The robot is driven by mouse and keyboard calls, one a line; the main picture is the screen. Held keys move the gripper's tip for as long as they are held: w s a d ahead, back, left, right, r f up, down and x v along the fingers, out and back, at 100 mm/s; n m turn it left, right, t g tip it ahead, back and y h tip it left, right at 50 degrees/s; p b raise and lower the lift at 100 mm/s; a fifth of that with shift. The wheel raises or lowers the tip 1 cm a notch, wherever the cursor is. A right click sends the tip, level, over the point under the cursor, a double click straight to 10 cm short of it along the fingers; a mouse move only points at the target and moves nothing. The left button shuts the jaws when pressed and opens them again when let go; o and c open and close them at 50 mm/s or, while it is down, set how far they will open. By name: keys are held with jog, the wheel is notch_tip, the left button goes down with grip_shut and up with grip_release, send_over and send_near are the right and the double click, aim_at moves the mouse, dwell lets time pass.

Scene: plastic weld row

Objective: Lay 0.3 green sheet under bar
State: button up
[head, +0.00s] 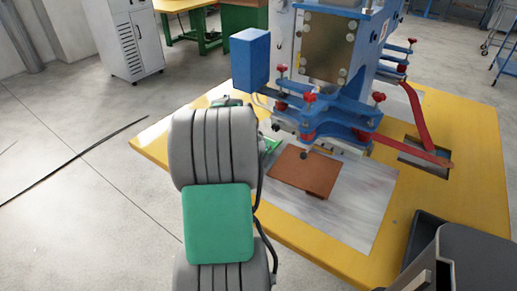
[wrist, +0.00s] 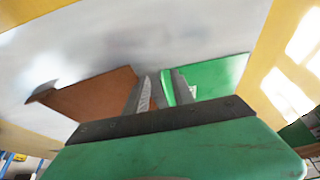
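The green sheet (wrist: 215,75) lies flat or nearly flat over the pale plate, to the right of my fingers in the wrist view. In the head view only a small green part (head: 271,146) shows beside my arm, close to the blue bar assembly (head: 325,119). My gripper (wrist: 164,76) has its fingers close together with a raised green edge of the sheet between them. My arm hides the gripper in the head view. I cannot read a thickness mark, and whether the sheet lies under the bar is hidden.
A brown sheet (head: 304,171) lies on the pale metal plate (head: 350,215), in front of the press; it also shows left of my fingers in the wrist view (wrist: 95,97). The yellow table (head: 480,190) carries the blue press with red knobs and a red lever (head: 418,118).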

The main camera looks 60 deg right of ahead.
jog(key=shift+d+f, duration=0.25)
jog(key=shift+f, duration=0.25)
jog(key=shift+c, duration=0.4)
grip_shut()
